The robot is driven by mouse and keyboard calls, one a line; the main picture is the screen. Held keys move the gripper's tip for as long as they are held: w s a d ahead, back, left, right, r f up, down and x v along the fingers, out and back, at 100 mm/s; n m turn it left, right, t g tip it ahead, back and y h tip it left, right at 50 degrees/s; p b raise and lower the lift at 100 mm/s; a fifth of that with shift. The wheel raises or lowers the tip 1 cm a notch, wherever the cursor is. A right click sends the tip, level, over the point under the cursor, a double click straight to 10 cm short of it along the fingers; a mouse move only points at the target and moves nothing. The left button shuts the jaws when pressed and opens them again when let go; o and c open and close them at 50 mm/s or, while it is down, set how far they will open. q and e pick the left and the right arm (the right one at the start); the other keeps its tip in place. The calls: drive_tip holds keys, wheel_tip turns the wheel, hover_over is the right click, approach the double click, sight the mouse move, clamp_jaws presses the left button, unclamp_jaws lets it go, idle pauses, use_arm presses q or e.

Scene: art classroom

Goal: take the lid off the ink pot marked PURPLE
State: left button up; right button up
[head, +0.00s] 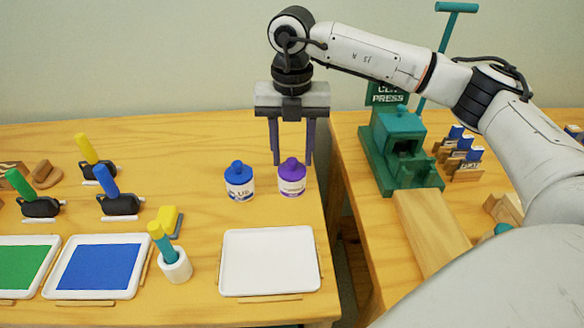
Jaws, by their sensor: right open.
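The ink pot marked PURPLE (292,184) is a white pot with a purple label, standing upright near the table's right edge. Its purple lid (292,165) with a knob is on it. My right gripper (291,162) comes down from above with its fingers open. The fingers show on either side of the purple lid and look partly behind it; I cannot tell whether they touch it. A similar pot with a blue lid (238,169) and a blue label stands just to its left. My left gripper is not in view.
An empty white tray (270,262) lies in front of the pots. Blue (99,267) and green (22,265) ink trays and several rollers are at left. A white cup (175,265) stands between trays. A green press (400,150) is on the right table, across a gap.

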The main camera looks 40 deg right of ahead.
drive_tip(key=shift+f, duration=0.3)
clamp_jaws()
drive_tip(key=shift+r, duration=0.15)
